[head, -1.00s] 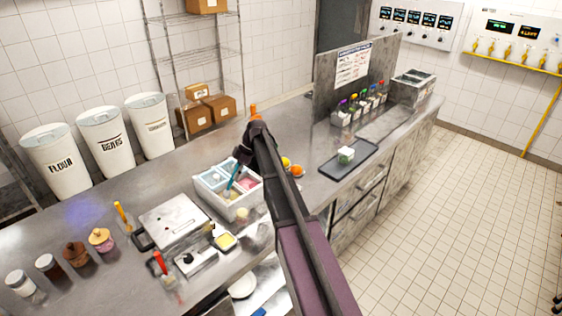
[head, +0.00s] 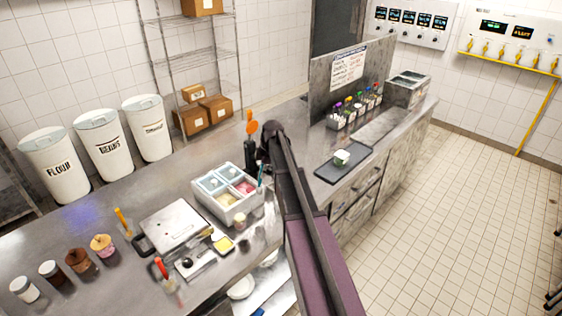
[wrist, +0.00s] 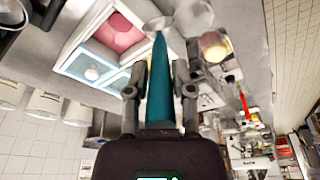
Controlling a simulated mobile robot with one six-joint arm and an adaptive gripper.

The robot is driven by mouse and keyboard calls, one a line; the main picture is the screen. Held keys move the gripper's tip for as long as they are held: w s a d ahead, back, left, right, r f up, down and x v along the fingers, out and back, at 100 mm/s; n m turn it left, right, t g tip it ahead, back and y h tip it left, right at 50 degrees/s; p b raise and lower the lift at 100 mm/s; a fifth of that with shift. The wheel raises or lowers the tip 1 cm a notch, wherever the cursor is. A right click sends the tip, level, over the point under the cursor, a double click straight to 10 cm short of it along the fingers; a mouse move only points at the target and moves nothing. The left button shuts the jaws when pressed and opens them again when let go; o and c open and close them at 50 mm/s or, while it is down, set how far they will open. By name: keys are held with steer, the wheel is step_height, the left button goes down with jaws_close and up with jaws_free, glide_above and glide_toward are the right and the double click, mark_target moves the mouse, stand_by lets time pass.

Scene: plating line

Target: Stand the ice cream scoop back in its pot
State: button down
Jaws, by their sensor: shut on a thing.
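The ice cream scoop has a teal handle (wrist: 160,85), and my gripper (wrist: 160,75) is shut around it in the wrist view. The scoop's metal end (wrist: 158,24) points away from my fingers, toward the top of the picture. In the head view the teal handle (head: 260,173) shows just beyond the right edge of the ice cream box; my arm hides most of my gripper. A shiny round metal vessel (wrist: 194,17) lies beside the scoop end in the wrist view; I cannot tell for sure that it is the scoop's pot.
The white ice cream box (head: 228,212) holds blue, pink and yellowish tubs. A black holder (head: 250,154) with orange tools stands behind it. Open counter lies at back left.

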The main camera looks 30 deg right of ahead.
steer(key=s+d+r+m+h+p, duration=0.1)
steer(key=s+d+r+h+p, duration=0.1)
steer(key=d, duration=0.5)
steer(key=shift+s+r+t+h, duration=0.15)
steer(key=shift+s+t+h, duration=0.1)
steer(key=shift+t+h, duration=0.05)
step_height(320, 180, down, 12)
steer(key=b, duration=1.2)
stand_by(0.4)
steer(key=shift+c, duration=2)
jaws_free()
steer(key=shift+r, duration=0.1)
